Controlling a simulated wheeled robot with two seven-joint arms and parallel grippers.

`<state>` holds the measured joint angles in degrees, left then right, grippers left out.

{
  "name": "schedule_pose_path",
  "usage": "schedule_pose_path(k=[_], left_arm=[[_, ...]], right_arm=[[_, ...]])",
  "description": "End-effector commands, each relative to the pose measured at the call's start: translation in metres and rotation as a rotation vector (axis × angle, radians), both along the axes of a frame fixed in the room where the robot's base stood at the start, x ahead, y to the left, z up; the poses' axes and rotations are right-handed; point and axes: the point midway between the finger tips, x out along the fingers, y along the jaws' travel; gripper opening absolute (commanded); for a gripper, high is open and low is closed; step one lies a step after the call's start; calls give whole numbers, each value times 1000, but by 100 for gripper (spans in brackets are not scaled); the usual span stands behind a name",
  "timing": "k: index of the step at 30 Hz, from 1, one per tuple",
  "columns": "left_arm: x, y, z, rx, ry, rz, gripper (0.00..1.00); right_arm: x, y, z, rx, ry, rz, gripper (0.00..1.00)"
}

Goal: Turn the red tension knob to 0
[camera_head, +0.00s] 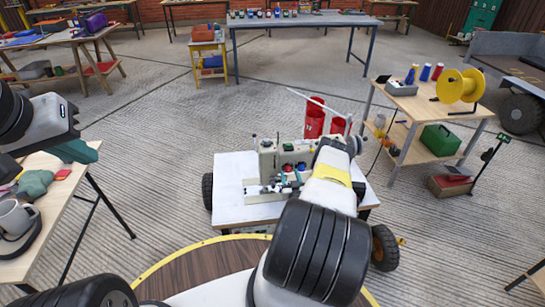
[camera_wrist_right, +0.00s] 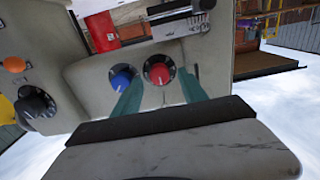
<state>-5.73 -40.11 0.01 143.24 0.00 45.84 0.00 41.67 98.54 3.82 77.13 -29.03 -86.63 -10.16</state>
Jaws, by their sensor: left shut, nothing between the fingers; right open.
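The red tension knob (camera_wrist_right: 158,73) is a round dial on the pale front of a sewing machine (camera_wrist_right: 85,75), with a white pointer mark and a dark scale ring. A blue knob (camera_wrist_right: 121,79) sits just left of it in the right wrist view. My right gripper (camera_wrist_right: 160,78) is open, its teal fingers on either side of the red knob; one passes between the blue and red knobs. I cannot tell whether they touch the red knob. In the head view my right arm partly covers the machine (camera_head: 266,160). My left gripper (camera_head: 82,151) is shut and empty, far left of the machine.
The machine stands on a white-topped wheeled cart (camera_head: 228,180). A black dial (camera_wrist_right: 36,104) and an orange button (camera_wrist_right: 14,65) are on its face. A side table (camera_head: 25,245) with a mug is at left; a shelf table (camera_head: 440,105) is at right.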

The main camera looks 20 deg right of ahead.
Motion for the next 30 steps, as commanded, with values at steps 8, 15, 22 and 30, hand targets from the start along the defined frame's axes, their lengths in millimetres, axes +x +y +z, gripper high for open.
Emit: schedule_pose_path(k=[8, 15, 22, 30], left_arm=[[0, 0, 0, 0, 0, 0, 0], [0, 0, 0, 0, 0, 0, 0], [0, 0, 0, 0, 0, 0, 0], [0, 0, 0, 0, 0, 0, 0]], right_arm=[[16, -3, 0, 0, 2, 0, 50], [16, -3, 0, 0, 2, 0, 38], [16, -4, 0, 0, 2, 0, 0], [16, -3, 0, -20, 6, 1, 0]])
